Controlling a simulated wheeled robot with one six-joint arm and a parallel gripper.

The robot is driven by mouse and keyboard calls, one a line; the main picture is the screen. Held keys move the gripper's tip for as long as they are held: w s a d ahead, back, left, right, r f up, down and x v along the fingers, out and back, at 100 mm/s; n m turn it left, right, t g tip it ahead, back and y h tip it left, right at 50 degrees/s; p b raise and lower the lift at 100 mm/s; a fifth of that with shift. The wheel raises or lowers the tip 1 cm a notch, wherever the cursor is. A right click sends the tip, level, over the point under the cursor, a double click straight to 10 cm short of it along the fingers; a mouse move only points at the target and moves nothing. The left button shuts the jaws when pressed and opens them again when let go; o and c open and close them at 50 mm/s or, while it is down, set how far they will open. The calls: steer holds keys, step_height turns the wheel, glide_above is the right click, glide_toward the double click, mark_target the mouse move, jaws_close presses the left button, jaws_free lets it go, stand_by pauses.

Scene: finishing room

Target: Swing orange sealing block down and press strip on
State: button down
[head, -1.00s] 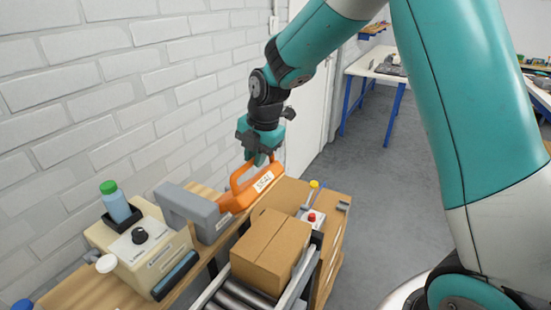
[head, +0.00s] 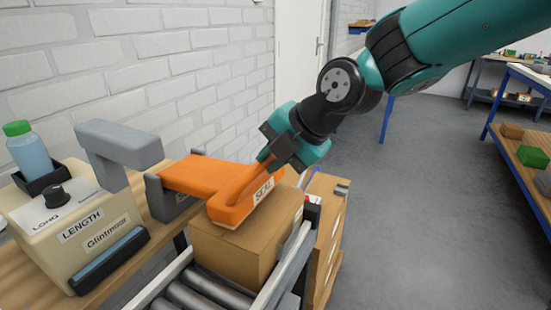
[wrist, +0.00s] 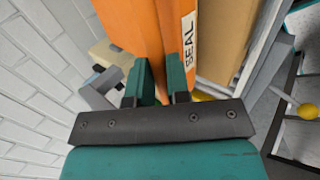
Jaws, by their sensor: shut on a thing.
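The orange sealing block (head: 208,179), marked SEAL, hangs on a grey bracket (head: 120,146) and is swung down over the cardboard box (head: 225,243). Its underside is at the box's top edge; whether it presses there I cannot tell. My gripper (head: 263,163) is shut on the block's handle at its right end. In the wrist view my gripper (wrist: 162,92) has its teal fingers on either side of the orange block (wrist: 143,35). The strip is not visible; the block covers that part of the box top.
The box sits on a roller conveyor (head: 187,297) with metal rails. A cream machine (head: 75,232) marked LENGTH, with a black knob and a green-capped bottle (head: 29,148), stands left. A brick wall is behind. Open floor (head: 420,190) lies right, with a blue-legged bench (head: 515,165) beyond.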

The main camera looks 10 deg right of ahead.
steer(key=shift+s+d+f+b, duration=0.15)
steer(key=shift+f+b, duration=0.15)
steer(key=shift+f, duration=0.2)
steer(key=shift+s+d+f+b, duration=0.1)
steer(key=shift+f+b, duration=0.2)
steer(key=shift+f, duration=0.15)
steer(key=shift+w, duration=0.1)
steer(key=c, duration=1.1)
jaws_free()
steer(key=shift+r, duration=0.15)
steer(key=p+v, duration=0.1)
steer(key=v, duration=1.6)
steer(key=shift+r, duration=0.15)
